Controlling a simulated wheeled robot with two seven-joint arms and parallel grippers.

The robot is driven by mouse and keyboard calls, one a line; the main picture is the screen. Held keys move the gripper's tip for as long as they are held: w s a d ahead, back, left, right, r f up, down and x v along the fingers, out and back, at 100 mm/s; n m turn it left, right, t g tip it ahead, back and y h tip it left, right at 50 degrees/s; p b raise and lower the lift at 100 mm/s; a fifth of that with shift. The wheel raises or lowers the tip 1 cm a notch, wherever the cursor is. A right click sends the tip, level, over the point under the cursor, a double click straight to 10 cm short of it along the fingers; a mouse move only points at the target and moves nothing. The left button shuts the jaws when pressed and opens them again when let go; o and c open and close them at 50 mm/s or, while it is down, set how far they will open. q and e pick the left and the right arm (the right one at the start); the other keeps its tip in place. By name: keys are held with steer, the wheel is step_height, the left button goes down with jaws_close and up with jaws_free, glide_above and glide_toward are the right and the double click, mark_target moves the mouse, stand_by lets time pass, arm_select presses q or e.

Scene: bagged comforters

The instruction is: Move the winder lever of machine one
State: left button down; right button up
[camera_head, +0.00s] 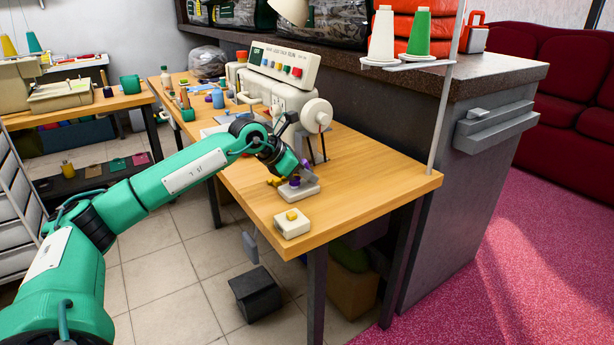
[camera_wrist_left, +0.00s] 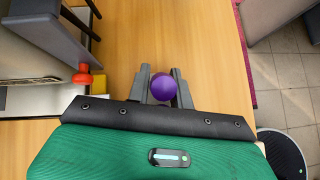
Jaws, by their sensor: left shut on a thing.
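The white sewing machine (camera_head: 290,98) stands on the wooden table (camera_head: 372,172), with a row of coloured buttons on its upper panel. On the table in front of it is a small pale base (camera_head: 309,192) with a purple knob (camera_head: 295,182), which I take to be the winder lever. My left gripper (camera_head: 297,178) reaches down to it. In the left wrist view the round purple knob (camera_wrist_left: 162,87) sits between the two grey fingers of my left gripper (camera_wrist_left: 162,92), which is shut on it. The rest of the lever is hidden under the knob. My right gripper is not in view.
A thin pole carries thread cones (camera_head: 382,35) at the right. A red knob (camera_wrist_left: 82,75) shows left of my fingers in the left wrist view. The table's right part is clear.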

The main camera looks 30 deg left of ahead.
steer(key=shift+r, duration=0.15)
arm_select(q)
steer(key=c, duration=1.3)
jaws_free()
steer(key=shift+s+a+r, duration=0.2)
steer(key=shift+s+r, duration=0.05)
steer(key=p+v, duration=0.1)
steer(key=v, duration=1.2)
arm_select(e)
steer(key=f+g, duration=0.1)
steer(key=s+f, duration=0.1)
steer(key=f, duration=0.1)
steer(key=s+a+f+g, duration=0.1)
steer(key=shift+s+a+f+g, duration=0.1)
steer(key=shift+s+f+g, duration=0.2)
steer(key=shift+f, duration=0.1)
